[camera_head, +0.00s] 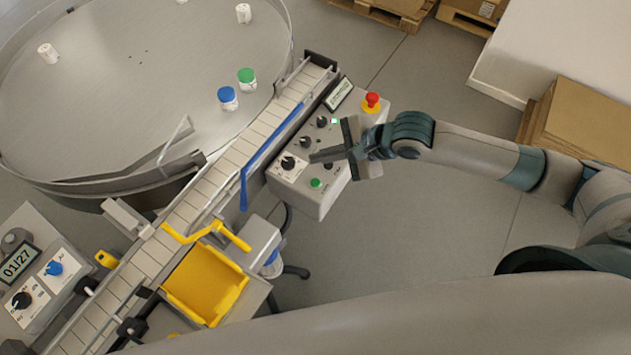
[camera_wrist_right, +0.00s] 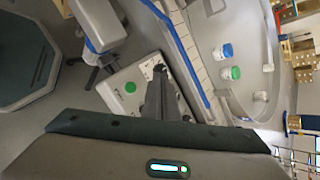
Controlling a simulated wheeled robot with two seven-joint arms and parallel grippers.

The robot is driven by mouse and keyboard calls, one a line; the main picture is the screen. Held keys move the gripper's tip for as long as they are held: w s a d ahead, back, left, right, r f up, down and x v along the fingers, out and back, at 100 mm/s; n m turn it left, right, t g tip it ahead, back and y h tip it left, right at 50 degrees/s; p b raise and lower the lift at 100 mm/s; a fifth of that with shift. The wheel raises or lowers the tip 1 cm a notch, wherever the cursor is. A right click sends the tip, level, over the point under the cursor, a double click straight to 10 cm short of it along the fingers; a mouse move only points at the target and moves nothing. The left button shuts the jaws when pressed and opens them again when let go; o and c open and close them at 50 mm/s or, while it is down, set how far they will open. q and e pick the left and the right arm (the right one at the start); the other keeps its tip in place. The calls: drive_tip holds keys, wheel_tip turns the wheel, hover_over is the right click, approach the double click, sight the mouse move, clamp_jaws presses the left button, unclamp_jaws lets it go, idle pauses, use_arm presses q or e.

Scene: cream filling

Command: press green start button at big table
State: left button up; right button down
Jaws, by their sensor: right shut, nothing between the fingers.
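The big round table (camera_head: 130,110) fills the upper left of the head view. Beside the conveyor stands a grey control box (camera_head: 330,190) with black knobs, a red emergency knob (camera_head: 372,102) and a small display. A green button (camera_head: 315,183) sits near the box's lower edge; a green button also shows in the right wrist view (camera_wrist_right: 130,87). My right gripper (camera_head: 318,157) is shut and empty, over the middle of the box and above and right of the green button in the picture. Whether it touches the box I cannot tell. My left gripper is not in view.
The slatted conveyor (camera_head: 225,165) with a blue rail runs diagonally left of the box. A yellow tray (camera_head: 205,283) and a second control box (camera_head: 35,280) are at lower left. Jars with blue (camera_head: 227,97) and green (camera_head: 247,78) lids stand on the table. Floor right of the box is clear.

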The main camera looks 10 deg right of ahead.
drive_tip(key=b, duration=0.6)
hover_over(320, 185)
wheel_tip(320, 185, down, 6)
drive_tip(key=shift+w+r, duration=0.1)
drive_tip(key=shift+f, duration=1.05)
idle(0.4)
idle(0.6)
drive_tip(key=shift+f, duration=0.3)
drive_tip(key=shift+f+p, duration=0.1)
drive_tip(key=shift+p, duration=0.2)
